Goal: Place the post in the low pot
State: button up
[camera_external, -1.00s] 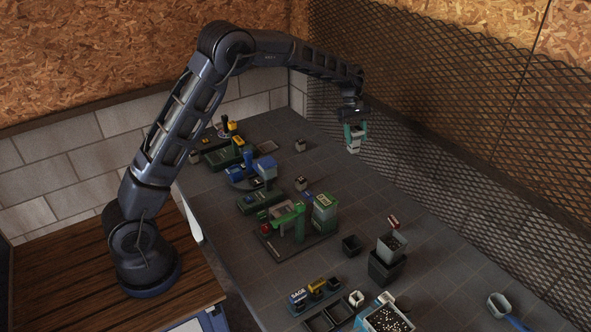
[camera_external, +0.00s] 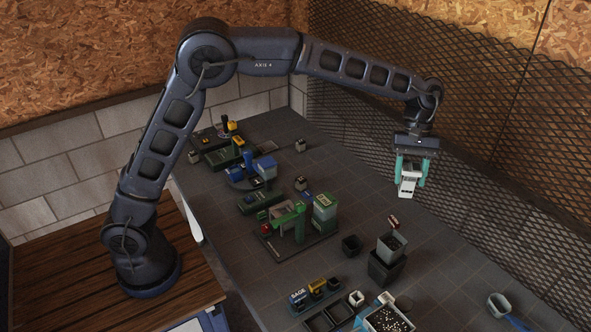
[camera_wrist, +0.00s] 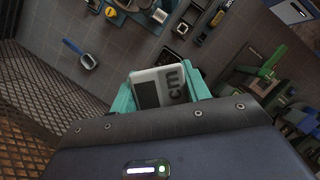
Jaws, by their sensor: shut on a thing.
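My gripper (camera_external: 409,190) has teal fingers and is shut on a white post (camera_external: 407,186), held upright in the air above the far right of the table. In the wrist view the post (camera_wrist: 160,87) sits between the teal fingers, showing a dark panel and the letters "cm".
A grey pot (camera_external: 392,243) stands on a taller dark block (camera_external: 385,270) right of the low pot. A small red item (camera_external: 393,222) lies behind it. A green machine (camera_external: 298,220) is left. A blue-handled scoop (camera_external: 499,304) lies front right. The mesh wall (camera_external: 480,150) borders the right.

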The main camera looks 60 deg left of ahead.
jog(key=shift+s+d+r, duration=0.15)
jog(key=shift+s+d, duration=0.2)
jog(key=shift+d, duration=0.1)
jog(key=shift+s+d+f, duration=0.1)
jog(key=shift+f, duration=0.1)
send_over(389, 245)
notch_tip(389, 245, down, 19)
jog(key=shift+f, duration=0.2)
jog(key=shift+f, duration=0.15)
jog(key=o, duration=1)
